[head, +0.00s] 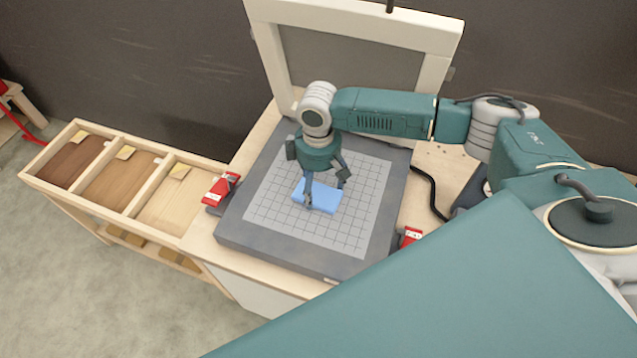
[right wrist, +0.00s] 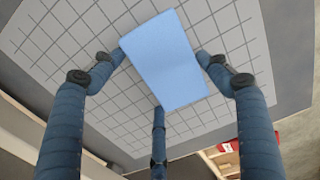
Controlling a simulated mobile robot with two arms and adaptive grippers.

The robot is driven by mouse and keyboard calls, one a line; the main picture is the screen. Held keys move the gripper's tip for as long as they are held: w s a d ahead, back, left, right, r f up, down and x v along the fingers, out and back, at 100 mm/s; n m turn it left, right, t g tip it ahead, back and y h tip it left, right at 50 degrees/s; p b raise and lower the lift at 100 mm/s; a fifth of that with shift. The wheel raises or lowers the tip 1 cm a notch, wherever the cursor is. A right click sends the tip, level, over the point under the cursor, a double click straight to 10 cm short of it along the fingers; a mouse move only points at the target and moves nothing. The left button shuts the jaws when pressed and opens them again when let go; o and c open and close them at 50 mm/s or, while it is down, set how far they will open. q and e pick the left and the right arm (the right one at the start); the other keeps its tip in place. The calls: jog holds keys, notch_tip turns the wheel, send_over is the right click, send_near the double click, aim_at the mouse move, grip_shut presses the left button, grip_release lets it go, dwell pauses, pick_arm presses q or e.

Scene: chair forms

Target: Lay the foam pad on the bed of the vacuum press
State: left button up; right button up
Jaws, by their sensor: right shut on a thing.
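The foam pad (head: 321,201) is a light blue rectangular block over the grid of the vacuum press bed (head: 370,225). My right gripper (head: 325,193) points down at it, shut on the pad with its dark fingers around the edges. In the right wrist view the pad (right wrist: 165,60) sits between the three fingers, turned at an angle to the grid lines. I cannot tell whether its underside touches the bed. The press's pale lid frame (head: 455,35) with a grey sheet stands raised behind the bed. My left gripper is not in view.
Red clamps sit at the bed's left side (head: 220,188) and front right corner (head: 410,237). A wooden rack (head: 118,208) with compartments of wood sheets stands at left. A black cable (head: 432,190) runs right of the bed. The grid around the pad is clear.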

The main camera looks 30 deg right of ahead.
aim_at(318, 189)
jog(key=o, duration=0.8)
jog(key=shift+o, duration=0.2)
notch_tip(318, 189, up, 12)
